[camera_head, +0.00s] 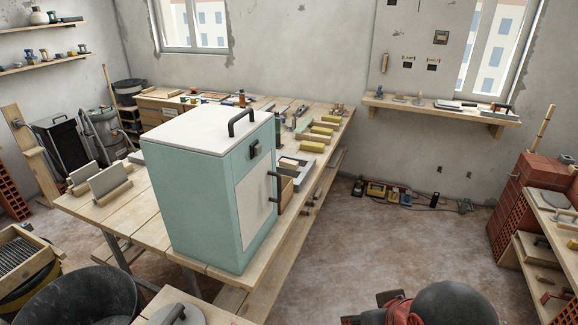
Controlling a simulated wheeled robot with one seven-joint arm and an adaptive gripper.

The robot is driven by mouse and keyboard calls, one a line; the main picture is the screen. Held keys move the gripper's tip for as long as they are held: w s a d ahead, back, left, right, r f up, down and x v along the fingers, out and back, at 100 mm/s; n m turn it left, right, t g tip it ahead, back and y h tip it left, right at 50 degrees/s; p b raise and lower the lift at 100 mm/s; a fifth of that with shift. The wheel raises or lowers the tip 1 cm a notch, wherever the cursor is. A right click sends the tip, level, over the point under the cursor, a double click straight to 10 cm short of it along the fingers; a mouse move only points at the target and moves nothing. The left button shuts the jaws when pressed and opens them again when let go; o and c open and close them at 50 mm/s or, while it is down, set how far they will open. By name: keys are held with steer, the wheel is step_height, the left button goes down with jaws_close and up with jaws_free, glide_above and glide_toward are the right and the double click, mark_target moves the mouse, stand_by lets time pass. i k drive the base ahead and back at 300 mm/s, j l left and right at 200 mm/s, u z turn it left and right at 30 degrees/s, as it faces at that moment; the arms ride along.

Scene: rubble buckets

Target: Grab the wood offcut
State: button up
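I cannot tell for sure which piece is the wood offcut. A pale wooden block (313,137) lies on the workbench (150,220) among yellow-sided blocks. More small light pieces (290,163) lie near the right edge of the bench, just behind the teal cabinet. The cabinet hides part of the bench behind it. My gripper does not show in this view.
The teal cabinet (195,205) with a black top handle stands on the bench. A black tub (75,298) is at the lower left. A dark rounded object (450,302) is at the bottom right. A wall shelf (440,110) holds tools. Floor right of the bench is mostly clear.

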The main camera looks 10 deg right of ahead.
mark_target(291, 164)
steer(key=u, duration=0.65)
steer(key=i+l+u, duration=0.25)
steer(key=l, duration=0.15)
steer(key=l+u, duration=0.3)
steer(key=i+l+u, duration=0.25)
steer(key=l, duration=0.25)
steer(key=l+u, duration=0.3)
steer(key=l, duration=0.15)
steer(key=l+u, duration=0.2)
steer(key=l, duration=2.45)
steer(key=k, duration=0.05)
